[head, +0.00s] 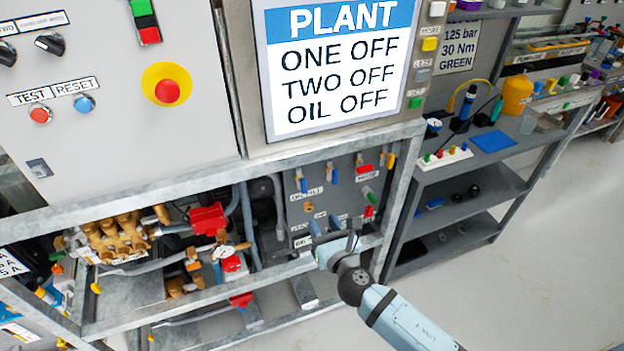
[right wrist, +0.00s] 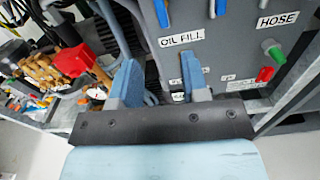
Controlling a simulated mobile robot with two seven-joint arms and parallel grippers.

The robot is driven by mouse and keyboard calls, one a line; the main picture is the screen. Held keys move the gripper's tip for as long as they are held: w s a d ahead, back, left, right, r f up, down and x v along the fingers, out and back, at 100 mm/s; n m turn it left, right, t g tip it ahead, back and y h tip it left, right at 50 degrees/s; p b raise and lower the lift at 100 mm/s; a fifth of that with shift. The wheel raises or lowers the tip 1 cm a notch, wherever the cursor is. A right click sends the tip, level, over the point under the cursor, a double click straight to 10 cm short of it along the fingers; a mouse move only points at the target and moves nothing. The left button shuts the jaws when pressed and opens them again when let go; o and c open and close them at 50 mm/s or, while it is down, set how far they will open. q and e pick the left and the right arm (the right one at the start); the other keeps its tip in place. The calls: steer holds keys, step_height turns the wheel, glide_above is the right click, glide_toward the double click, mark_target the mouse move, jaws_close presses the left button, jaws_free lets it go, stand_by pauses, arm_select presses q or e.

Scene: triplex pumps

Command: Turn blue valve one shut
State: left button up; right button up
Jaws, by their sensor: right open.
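My right gripper (head: 326,228) is open at the lower part of a grey valve panel (head: 345,195) under the plant screen. In the right wrist view its two blue-grey fingers (right wrist: 162,82) stand apart, with small labels and the panel face behind them. I see nothing gripped. I cannot tell which handle is blue valve one; the fingers hide part of the lower panel. My left gripper is not in view.
The plant screen (head: 335,60) reads ONE OFF, TWO OFF, OIL OFF. Brass pump parts (head: 118,238) and a red block (head: 207,219) sit left of the panel. A grey frame rail (head: 210,190) runs above. Shelves (head: 465,185) stand to the right, with open floor beyond.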

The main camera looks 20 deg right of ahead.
mark_target(305, 187)
steer(key=shift+n, duration=0.4)
steer(key=w, duration=1.4)
steer(key=shift+a+r, duration=0.1)
steer(key=shift+r, duration=0.05)
jaws_close()
